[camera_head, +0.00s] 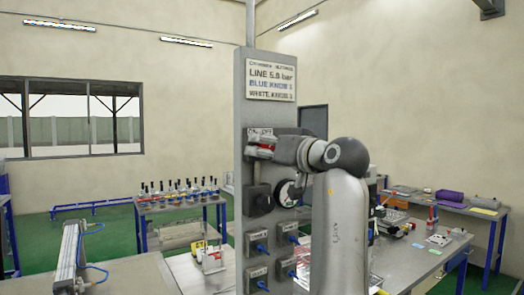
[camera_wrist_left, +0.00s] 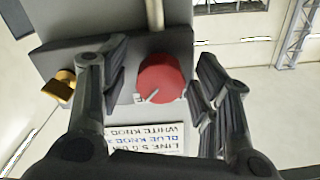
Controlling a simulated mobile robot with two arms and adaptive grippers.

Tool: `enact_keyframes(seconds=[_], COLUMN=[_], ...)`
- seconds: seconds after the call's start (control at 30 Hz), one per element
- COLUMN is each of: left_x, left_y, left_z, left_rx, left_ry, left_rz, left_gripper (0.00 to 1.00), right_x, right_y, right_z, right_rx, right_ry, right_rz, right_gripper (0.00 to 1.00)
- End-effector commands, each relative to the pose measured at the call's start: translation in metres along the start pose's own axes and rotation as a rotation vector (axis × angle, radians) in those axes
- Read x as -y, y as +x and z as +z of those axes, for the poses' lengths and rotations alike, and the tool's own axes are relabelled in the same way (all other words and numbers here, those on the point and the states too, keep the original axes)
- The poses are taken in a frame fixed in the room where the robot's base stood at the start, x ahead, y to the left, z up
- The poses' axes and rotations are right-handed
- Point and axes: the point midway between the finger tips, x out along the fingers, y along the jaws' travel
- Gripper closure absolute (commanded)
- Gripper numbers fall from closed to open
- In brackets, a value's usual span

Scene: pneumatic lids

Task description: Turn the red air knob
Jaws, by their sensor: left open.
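The red knob (camera_wrist_left: 161,78) is on the grey panel (camera_wrist_left: 45,50) in the left wrist view, with a pale line on its face. It lies between the two spread fingers of my left gripper (camera_wrist_left: 163,84), with a gap on each side. In the head view, my left gripper (camera_head: 275,149) is at the upper panel (camera_head: 242,115), just below the sign. Only bits of red show there, since the fingers cover most of the knob. A label beside the knob is partly hidden. My right gripper is in neither view.
The sign (camera_head: 270,79) sits above the knob. A brass-coloured piece (camera_wrist_left: 60,86) sticks out beside the panel. Benches with bottles and tools stand behind.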

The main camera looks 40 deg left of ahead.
Motion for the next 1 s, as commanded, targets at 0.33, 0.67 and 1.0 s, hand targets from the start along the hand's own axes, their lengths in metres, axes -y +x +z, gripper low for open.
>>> enact_keyframes(seconds=[0.33,0.67,1.0], left_x=[0.0000,0.0000,0.0002], left_y=[-0.0003,0.0002,0.0008], left_z=[-0.0004,0.0000,0.0006], left_rx=[0.000,0.000,0.000], left_ry=[0.000,-0.002,-0.106], left_rz=[0.000,0.000,-0.002], left_gripper=[0.60,0.88,0.88], right_x=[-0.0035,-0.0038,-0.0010], right_y=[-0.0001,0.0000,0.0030], right_z=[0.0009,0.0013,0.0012], right_rx=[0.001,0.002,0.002], right_ry=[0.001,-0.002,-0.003], right_rz=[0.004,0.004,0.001], right_gripper=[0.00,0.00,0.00])
